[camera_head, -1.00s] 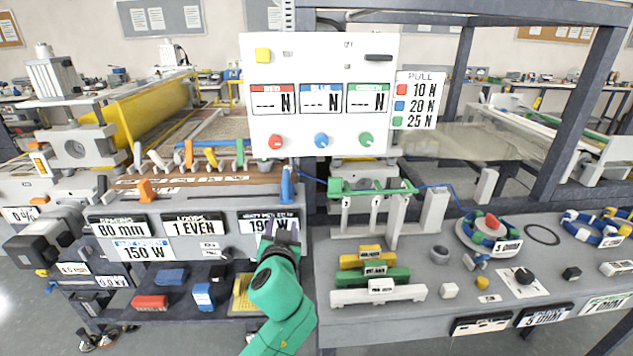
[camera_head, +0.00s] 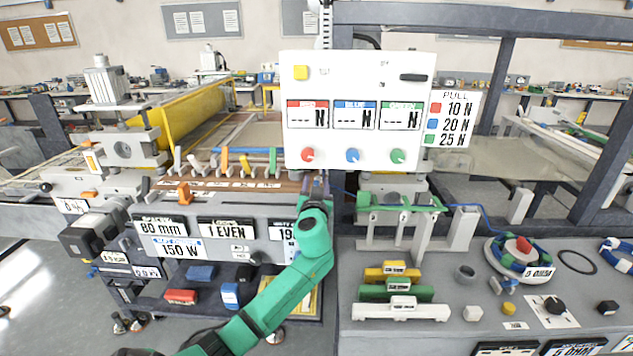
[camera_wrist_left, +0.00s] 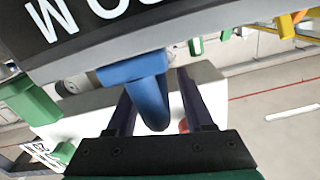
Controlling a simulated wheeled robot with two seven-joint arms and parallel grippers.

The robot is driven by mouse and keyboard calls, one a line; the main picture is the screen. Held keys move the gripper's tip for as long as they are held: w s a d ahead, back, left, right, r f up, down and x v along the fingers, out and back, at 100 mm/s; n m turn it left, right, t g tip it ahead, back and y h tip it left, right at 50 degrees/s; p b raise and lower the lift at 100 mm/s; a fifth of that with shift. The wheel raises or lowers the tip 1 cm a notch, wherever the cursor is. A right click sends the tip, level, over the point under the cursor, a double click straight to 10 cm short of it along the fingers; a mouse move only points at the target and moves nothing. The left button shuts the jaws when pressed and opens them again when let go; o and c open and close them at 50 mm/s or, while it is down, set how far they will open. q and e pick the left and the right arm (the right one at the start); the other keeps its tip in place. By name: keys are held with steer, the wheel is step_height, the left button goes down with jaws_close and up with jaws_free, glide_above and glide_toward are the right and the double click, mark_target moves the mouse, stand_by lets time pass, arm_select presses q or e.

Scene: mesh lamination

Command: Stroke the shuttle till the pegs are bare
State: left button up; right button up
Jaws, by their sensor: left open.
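My left gripper (camera_head: 314,188) is up at the right end of the long wooden-topped machine. In the left wrist view its two dark fingers (camera_wrist_left: 156,85) are open, one on each side of a blue rounded handle (camera_wrist_left: 150,98). I cannot tell whether they touch it. In the head view the gripper mostly hides this handle. A row of levers or pegs in white, orange (camera_head: 224,160), yellow and green (camera_head: 272,162) stands along the machine top. An orange block (camera_head: 184,193) sits at its left front. Which part is the shuttle is unclear. My right gripper is out of view.
A white panel with blank red, blue and green readouts (camera_head: 355,115) stands above the handle. A fixture with a green bar (camera_head: 400,203) stands right of it. Yellow, green and white bars (camera_head: 400,311) lie on the grey bench. Coils stand further right.

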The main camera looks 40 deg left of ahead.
arm_select(q)
jaws_close()
stand_by(1.4)
